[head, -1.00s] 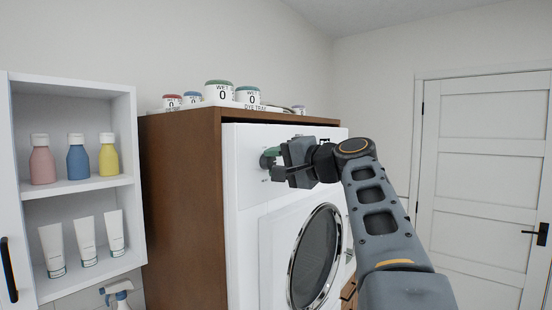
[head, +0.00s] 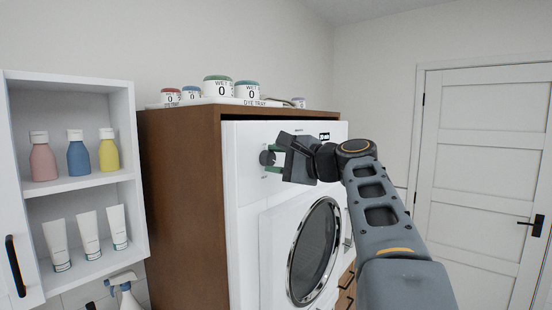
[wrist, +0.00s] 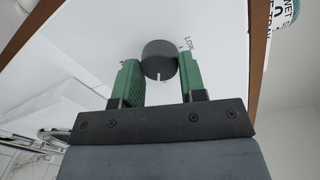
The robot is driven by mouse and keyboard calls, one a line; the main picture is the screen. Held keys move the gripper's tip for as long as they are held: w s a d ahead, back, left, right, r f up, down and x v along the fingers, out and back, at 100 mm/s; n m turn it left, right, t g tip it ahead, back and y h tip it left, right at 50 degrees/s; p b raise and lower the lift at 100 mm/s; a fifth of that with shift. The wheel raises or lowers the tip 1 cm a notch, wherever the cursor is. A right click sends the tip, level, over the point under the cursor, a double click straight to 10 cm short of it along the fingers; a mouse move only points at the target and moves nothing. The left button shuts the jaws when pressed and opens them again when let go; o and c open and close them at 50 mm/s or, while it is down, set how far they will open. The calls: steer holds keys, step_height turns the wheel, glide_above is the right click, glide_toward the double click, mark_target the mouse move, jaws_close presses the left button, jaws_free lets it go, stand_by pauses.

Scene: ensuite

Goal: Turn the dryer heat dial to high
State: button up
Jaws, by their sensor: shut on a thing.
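The white dryer (head: 250,205) stands in a brown wooden cabinet, with its round door below the control panel. The dark round heat dial (head: 266,158) is at the panel's left. In the wrist view the dial (wrist: 160,57) sits between the green finger pads, with a white pointer mark on its rim towards the gripper body. A "LOW" label shows beside the right finger; other lettering is too small to read or hidden. My gripper (head: 279,159) is shut on the dial, also in the wrist view (wrist: 159,79).
Tubs and a dye tray (head: 225,101) stand on the wooden cabinet (head: 180,200). An open white shelf unit (head: 75,188) with bottles and tubes is at the left, a spray bottle (head: 126,296) below it. A closed white door (head: 485,180) is at the right.

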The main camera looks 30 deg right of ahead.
stand_by(0.4)
steer(key=o, duration=0.9)
steer(key=shift+o, duration=0.2)
steer(key=shift+s, duration=0.1)
steer(key=b+v, duration=0.3)
steer(key=v, duration=1)
steer(key=shift+s+d, duration=0.2)
steer(key=shift+s, duration=0.1)
